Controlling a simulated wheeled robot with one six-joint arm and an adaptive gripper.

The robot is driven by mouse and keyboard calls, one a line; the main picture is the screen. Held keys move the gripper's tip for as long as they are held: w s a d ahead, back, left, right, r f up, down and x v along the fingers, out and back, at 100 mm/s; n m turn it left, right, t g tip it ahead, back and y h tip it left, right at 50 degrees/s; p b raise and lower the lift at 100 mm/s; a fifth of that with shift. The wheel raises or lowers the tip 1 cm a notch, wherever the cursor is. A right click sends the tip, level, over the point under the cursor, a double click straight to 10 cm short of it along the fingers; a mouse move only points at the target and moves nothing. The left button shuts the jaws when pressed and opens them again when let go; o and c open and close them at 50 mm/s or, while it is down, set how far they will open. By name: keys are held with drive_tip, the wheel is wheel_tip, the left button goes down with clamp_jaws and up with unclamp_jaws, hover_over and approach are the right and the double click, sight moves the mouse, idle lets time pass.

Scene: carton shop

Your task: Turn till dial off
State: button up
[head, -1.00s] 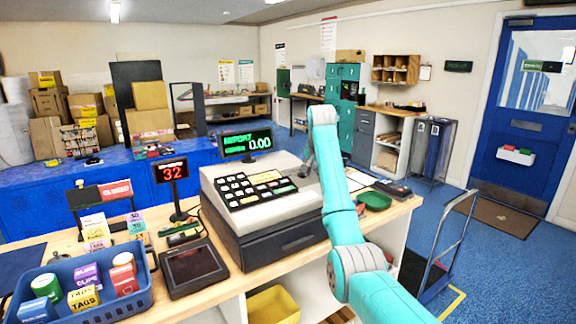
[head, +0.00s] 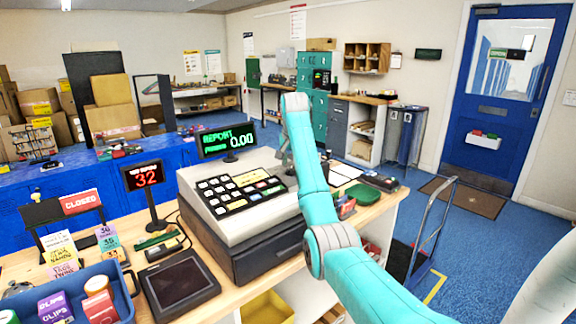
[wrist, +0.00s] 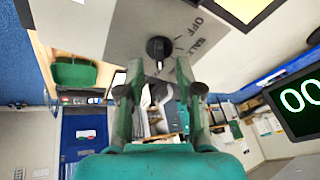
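The till (head: 245,205) stands on the wooden counter, and its green display (head: 228,139) reads REPORT 0.00. In the wrist view the black till dial (wrist: 158,47) sits on a grey panel, with OFF and other lettering to its right. Its white mark points down in the picture, away from OFF. My gripper (wrist: 160,68) is open, its two green fingers spread apart on either side below the dial. The dial lies just beyond the fingertips; I cannot tell whether they touch it. In the head view my arm mostly hides the gripper at the till's right side, and the dial is hidden.
A red number display (head: 147,175) and a dark tablet (head: 179,279) stand left of the till. A blue basket (head: 125,301) is at front left. A green tray (head: 367,192) lies to the right. A hand truck (head: 432,230) stands on the floor at right.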

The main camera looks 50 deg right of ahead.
drive_tip(key=shift+x, duration=1.4)
clamp_jaws()
